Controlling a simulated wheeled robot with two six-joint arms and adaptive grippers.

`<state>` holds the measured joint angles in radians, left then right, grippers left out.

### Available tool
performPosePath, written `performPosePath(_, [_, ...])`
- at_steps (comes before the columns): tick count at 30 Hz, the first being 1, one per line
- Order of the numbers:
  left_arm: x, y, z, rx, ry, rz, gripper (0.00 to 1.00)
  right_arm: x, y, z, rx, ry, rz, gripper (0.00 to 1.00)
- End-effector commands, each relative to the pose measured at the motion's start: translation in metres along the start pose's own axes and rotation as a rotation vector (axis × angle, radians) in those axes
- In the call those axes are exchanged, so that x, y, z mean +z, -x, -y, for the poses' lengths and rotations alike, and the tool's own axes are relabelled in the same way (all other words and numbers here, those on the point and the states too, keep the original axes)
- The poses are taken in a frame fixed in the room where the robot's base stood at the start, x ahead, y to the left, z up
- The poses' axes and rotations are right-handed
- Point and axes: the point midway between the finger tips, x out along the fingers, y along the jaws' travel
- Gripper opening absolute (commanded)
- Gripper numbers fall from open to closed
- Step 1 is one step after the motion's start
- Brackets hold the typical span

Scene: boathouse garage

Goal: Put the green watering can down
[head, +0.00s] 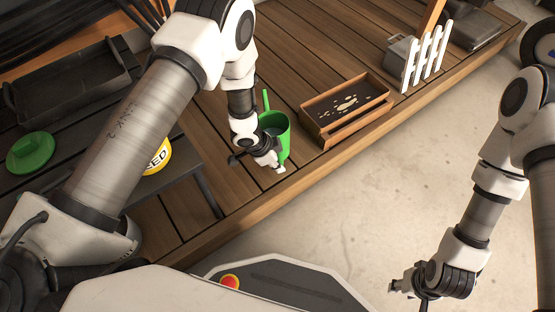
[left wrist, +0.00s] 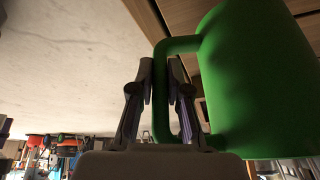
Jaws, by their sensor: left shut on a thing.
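The green watering can (head: 277,128) is at the wooden deck (head: 235,187), near its front edge, and looks roughly upright in the head view. My left gripper (head: 272,163) is shut on its handle. In the left wrist view my left gripper's fingers (left wrist: 160,95) stand on both sides of the handle, with the can's green body (left wrist: 255,80) to the right. The can's base is partly hidden, so I cannot tell whether it touches the deck. My right gripper (head: 405,289) is empty over the concrete floor; its fingers are too small to judge.
A wooden planter box (head: 322,134) with soil stands right of the can. White picket pieces (head: 427,58) and grey boxes are farther back. A dark bench on the left holds a black tray (head: 68,92), a green lid (head: 31,152) and a yellow seed container (head: 157,158).

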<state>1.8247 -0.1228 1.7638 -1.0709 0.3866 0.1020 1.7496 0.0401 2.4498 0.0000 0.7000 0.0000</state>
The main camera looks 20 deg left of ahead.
Motion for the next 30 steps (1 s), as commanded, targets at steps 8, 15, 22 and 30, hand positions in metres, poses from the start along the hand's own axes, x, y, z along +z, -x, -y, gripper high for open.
performPosePath(8, [0.005, -0.013, 0.0, -0.001, -0.002, -0.001, 0.0, 0.0, -0.008, 0.0, 0.0, 0.0, 0.0, 0.4])
performPosePath(15, [0.005, -0.013, 0.0, -0.001, -0.001, -0.001, 0.0, 0.0, -0.007, 0.0, 0.0, 0.0, 0.0, 0.4])
performPosePath(22, [0.009, -0.022, 0.0, -0.001, -0.001, -0.001, 0.0, 0.0, -0.012, 0.0, 0.0, 0.0, 0.0, 0.4])
performPosePath(30, [0.011, -0.027, 0.0, -0.001, 0.0, -0.001, 0.0, 0.0, -0.013, 0.0, 0.0, 0.0, 0.0, 0.4])
